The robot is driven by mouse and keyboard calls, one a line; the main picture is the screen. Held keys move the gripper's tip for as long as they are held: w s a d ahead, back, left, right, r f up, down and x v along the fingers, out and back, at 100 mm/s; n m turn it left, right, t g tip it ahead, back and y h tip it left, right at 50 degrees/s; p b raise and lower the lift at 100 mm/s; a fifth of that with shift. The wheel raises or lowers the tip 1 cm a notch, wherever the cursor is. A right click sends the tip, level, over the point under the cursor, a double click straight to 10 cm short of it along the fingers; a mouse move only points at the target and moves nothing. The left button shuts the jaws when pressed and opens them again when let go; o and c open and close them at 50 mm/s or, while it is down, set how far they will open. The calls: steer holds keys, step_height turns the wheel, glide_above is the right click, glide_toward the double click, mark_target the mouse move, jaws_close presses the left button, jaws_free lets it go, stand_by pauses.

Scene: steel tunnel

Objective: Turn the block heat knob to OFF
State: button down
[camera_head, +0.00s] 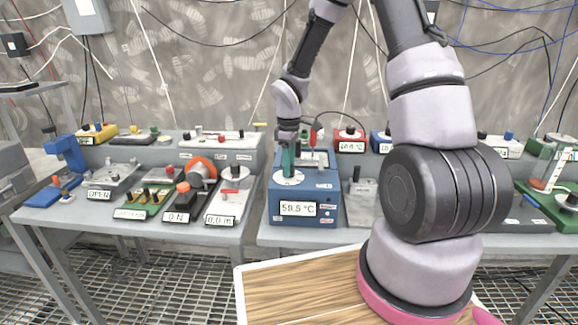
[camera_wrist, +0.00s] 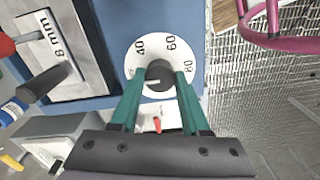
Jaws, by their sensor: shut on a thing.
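The block heat knob (camera_wrist: 160,72) is a dark round knob with a small pale pointer mark, on a white dial (camera_wrist: 155,48) marked 40, 60 and 80. The dial's lower part is hidden by my fingers, and no OFF mark can be read. My gripper (camera_wrist: 158,84) has green fingers shut on the knob, one on each side.
A grey device (camera_head: 362,190) stands right of the box. A white-plated device (camera_head: 231,190) stands on the bench to the left. My arm hides part of the right bench.

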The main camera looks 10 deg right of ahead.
steer(key=shift+c, duration=1.9)
jaws_free()
steer(key=shift+r, duration=0.1)
step_height(320, 180, up, 11)
steer(key=s+d+r+m+t+y, duration=0.1)
steer(key=s+d+r+m+t, duration=0.1)
steer(key=s+r+m, duration=0.6)
steer(key=s+d+r+m+t+y, duration=0.1)
steer(key=s+d+r+m+t, duration=0.2)
steer(key=s+r, duration=1.1)
steer(key=m+t, duration=0.2)
steer(key=m, duration=0.2)
steer(key=shift+s+d+m, duration=0.25)
steer(key=shift+d+m, duration=0.05)
steer(key=shift+m, duration=0.1)
